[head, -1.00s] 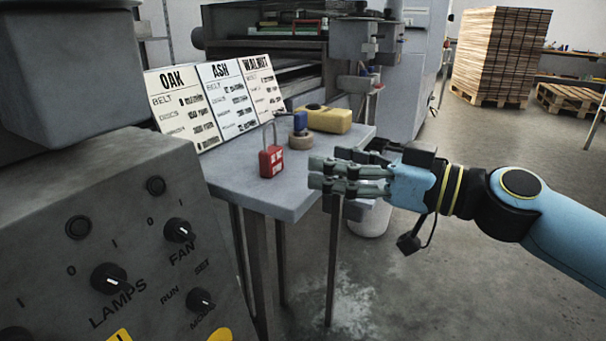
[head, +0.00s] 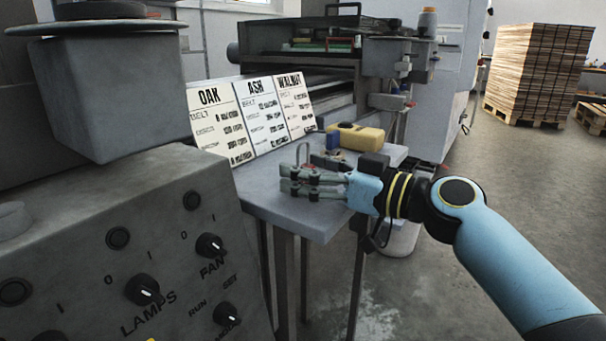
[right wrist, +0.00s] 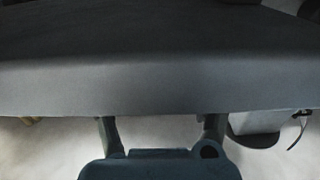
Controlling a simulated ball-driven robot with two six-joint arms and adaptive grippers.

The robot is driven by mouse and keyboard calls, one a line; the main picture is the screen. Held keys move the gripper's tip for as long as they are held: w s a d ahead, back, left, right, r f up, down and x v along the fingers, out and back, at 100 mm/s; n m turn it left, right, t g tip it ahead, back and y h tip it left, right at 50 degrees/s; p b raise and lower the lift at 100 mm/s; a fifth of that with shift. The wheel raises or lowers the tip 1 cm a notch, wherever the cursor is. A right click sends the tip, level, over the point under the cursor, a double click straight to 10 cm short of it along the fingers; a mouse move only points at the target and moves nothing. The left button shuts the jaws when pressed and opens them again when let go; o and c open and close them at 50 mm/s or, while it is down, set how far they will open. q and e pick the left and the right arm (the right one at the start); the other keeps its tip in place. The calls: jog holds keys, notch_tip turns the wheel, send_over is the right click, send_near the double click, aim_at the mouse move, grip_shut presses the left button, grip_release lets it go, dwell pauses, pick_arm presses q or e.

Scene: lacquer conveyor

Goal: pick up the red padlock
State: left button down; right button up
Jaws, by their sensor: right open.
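The red padlock stands on the grey table (head: 268,203). Whether the fingers touch the padlock cannot be told. The right wrist view shows the table's edge (right wrist: 160,90) and the floor below, with no padlock. My left gripper is not in view.
A blue padlock (head: 333,140) and a yellow case (head: 362,138) sit behind the right hand. Signs marked OAK, ASH and WALNUT (head: 255,118) stand along the table's back left. A grey control box with knobs (head: 110,265) fills the lower left.

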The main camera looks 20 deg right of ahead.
jog(key=shift+w+a, duration=0.2)
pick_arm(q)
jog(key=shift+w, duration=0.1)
pick_arm(e)
jog(key=c, duration=1.3)
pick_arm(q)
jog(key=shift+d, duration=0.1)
pick_arm(e)
jog(key=shift+r, duration=0.5)
notch_tip(320, 180, up, 4)
jog(key=shift+s+d+f+p, duration=0.1)
jog(key=shift+d+f+p, duration=0.05)
jog(key=shift+p, duration=0.6)
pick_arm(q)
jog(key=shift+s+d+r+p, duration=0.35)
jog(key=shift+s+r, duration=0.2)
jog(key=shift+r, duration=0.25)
pick_arm(e)
jog(key=shift+s+d+r, duration=1.05)
jog(key=shift+s+d, duration=0.2)
jog(key=shift+s, duration=0.15)
jog(key=shift+s+d+r, duration=1.05)
jog(key=shift+s+d, duration=0.25)
jog(key=shift+s, duration=0.15)
jog(key=shift+s+d+r, duration=1.05)
jog(key=shift+s+d, duration=0.2)
jog(key=shift+s, duration=0.15)
